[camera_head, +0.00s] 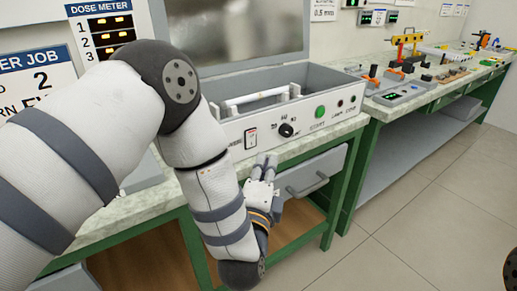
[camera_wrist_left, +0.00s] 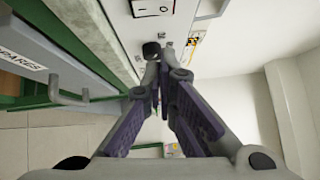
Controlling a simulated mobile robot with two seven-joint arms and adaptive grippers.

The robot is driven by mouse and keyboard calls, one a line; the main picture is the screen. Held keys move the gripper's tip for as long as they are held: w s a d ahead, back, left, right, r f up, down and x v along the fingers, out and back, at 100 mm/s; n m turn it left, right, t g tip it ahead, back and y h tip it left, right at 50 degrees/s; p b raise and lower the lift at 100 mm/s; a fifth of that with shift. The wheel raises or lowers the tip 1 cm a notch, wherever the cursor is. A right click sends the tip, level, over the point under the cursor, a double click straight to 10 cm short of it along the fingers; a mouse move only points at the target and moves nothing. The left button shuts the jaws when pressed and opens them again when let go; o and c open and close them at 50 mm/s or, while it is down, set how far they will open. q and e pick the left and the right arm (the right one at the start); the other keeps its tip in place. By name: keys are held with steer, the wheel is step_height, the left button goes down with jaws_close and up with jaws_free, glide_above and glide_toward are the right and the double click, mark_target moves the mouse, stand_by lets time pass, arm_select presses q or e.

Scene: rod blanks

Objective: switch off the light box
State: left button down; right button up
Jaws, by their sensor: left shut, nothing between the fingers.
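The light box (camera_head: 222,129) is a grey case on the bench, its lid raised and a white tube inside. Its front panel carries a small framed switch (camera_head: 250,138), a black knob (camera_head: 286,130) and a green button (camera_head: 320,112). My left gripper (camera_head: 266,160) is shut and empty, just in front of the panel, below and right of the switch. In the left wrist view, the fingers (camera_wrist_left: 160,52) meet near the panel, and a framed switch (camera_wrist_left: 209,8) is cut by the top edge. I cannot tell which way it is set. My right gripper is out of view.
A drawer (camera_head: 312,172) with a handle sits under the bench, near my left gripper. A dose meter sign (camera_head: 108,25) hangs at the back left. A second bench with several tools and devices stands at the right. The floor (camera_head: 425,215) in front is clear.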

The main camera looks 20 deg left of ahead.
mark_target(251, 139)
arm_select(q)
steer(key=w+a, duration=0.2)
steer(key=w, duration=0.1)
steer(key=w+a, duration=0.1)
steer(key=shift+w+a+r, duration=0.2)
steer(key=shift+w+r, duration=0.15)
steer(key=shift+w, duration=0.05)
